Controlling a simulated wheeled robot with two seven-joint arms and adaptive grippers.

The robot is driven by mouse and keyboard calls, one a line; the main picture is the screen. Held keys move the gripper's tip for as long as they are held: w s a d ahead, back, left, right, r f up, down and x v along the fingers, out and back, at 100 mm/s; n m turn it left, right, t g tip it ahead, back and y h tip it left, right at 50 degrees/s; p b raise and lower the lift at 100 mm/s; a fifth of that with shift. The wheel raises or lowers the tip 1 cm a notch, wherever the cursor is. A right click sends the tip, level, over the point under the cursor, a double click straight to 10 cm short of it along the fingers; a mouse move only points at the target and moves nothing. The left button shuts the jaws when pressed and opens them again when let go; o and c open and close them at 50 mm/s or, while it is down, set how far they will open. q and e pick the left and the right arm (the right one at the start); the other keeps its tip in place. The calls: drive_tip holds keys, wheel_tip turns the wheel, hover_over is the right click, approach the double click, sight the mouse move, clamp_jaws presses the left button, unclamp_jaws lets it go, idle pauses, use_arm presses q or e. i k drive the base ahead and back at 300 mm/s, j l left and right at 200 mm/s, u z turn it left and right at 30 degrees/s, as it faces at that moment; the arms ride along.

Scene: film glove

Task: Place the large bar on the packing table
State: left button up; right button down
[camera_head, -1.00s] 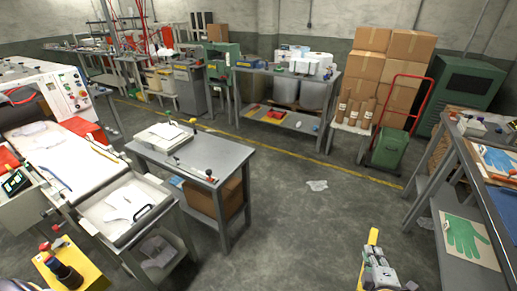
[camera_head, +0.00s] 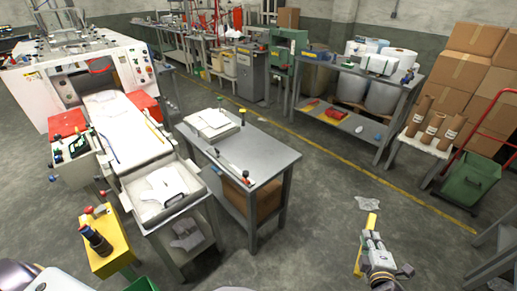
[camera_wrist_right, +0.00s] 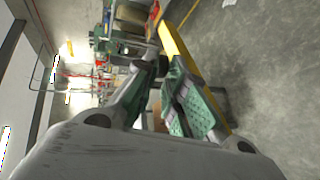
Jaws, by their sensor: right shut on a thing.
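My right gripper (camera_head: 372,243) is at the lower right of the head view, shut on a long yellow bar (camera_head: 371,220) and holding it above the grey floor. In the right wrist view the yellow bar (camera_wrist_right: 182,58) lies along the gripper's green-padded finger (camera_wrist_right: 195,107) and sticks out past it. A grey metal table (camera_head: 265,158) stands left of the gripper, apart from it, with a white box-like device (camera_head: 211,124) on top. I cannot tell for sure whether this is the packing table. My left gripper does not show.
A conveyor machine (camera_head: 125,130) and a tray with white film (camera_head: 160,205) adjoin the table's left side. A yellow stand (camera_head: 108,252) is at lower left. A table with rolls (camera_head: 350,70) stands behind. Open floor (camera_head: 310,235) lies between the grey table and my gripper.

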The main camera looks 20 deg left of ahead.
sight(254, 149)
drive_tip(key=i+u, duration=0.3)
drive_tip(key=i+l+u, duration=0.1)
drive_tip(key=u, duration=0.2)
drive_tip(key=i+l+u, duration=0.1)
drive_tip(key=i+u, duration=0.3)
drive_tip(key=i+l+u, duration=0.35)
drive_tip(key=i+j, duration=0.1)
